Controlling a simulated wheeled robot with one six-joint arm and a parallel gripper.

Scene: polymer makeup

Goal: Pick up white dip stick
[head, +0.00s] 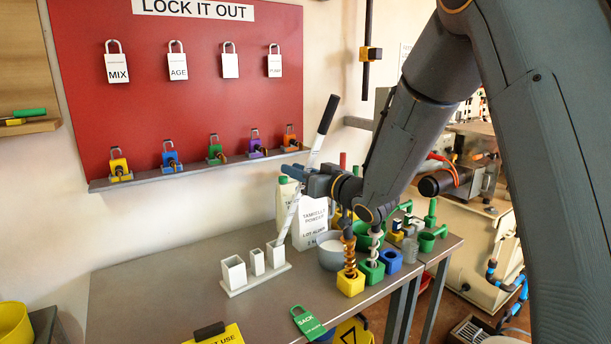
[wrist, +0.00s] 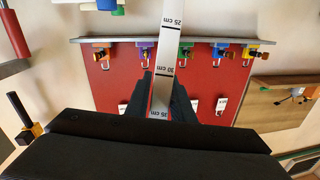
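The white dip stick (head: 292,212) has a black handle and stands tilted, handle up, above the grey table. Black centimetre marks show on the dip stick in the wrist view (wrist: 168,45). My gripper (head: 309,182) is around the stick below the handle. In the wrist view, the dark fingers of my gripper (wrist: 161,85) lie close against both sides of the stick, so it looks shut on it. The stick's lower end comes down by the white rack with square holders (head: 258,279); I cannot tell whether it touches the rack.
Behind is a red lockout board (head: 190,100) with padlocks on a ledge. The table's left part (head: 150,285) is clear.

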